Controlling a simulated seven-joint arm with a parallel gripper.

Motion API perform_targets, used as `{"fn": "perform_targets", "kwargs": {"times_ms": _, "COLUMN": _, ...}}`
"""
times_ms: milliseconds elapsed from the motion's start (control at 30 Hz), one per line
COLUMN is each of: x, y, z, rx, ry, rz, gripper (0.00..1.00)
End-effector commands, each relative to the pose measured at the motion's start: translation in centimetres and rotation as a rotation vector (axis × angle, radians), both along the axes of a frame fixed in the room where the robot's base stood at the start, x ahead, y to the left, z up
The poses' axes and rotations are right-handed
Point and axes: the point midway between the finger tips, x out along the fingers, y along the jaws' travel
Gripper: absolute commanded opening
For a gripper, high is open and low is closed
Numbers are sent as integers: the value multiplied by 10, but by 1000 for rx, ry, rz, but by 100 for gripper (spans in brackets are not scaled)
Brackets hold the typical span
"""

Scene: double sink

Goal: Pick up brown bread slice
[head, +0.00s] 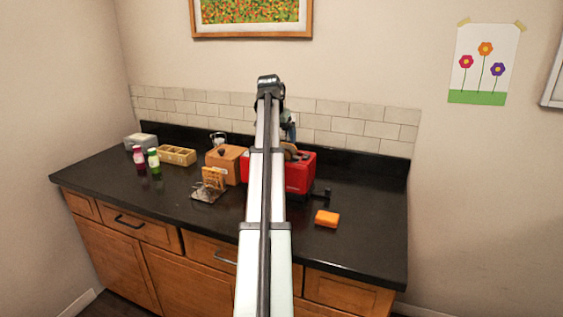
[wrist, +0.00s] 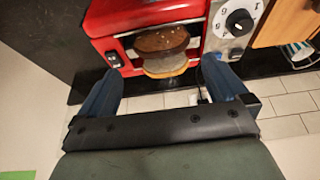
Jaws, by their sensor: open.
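A brown bread slice (wrist: 162,40) shows in the wrist view, standing in the top of a red toaster (wrist: 110,20). A lighter, tan-edged slice (wrist: 166,66) is close beside it. In the head view, bread (head: 291,153) pokes out of the toaster (head: 300,175), partly hidden by my arm. My gripper (wrist: 162,73) is open in the wrist view, its two blue fingers apart on either side of the slices, with nothing held. I cannot tell its exact height above the bread. In the head view it is mostly hidden behind my arm.
A wooden box (head: 226,163) stands left of the toaster. A rack with bread slices (head: 212,180) is in front of it. An orange block (head: 327,219) lies at front right. Two bottles (head: 146,160) and a divided tray (head: 177,156) are at left. The counter's right end is clear.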

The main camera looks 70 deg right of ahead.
Motion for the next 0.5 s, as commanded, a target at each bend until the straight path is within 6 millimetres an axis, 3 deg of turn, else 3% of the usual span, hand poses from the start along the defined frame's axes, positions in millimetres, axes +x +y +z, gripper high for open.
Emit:
{"fn": "perform_targets", "kwargs": {"times_ms": 133, "x": 0, "y": -7, "z": -18, "rx": 0, "ry": 0, "rz": 1, "gripper": 100}}
{"fn": "perform_targets", "kwargs": {"times_ms": 500, "x": 1, "y": -14, "z": -35, "rx": 0, "ry": 0, "rz": 1, "gripper": 100}}
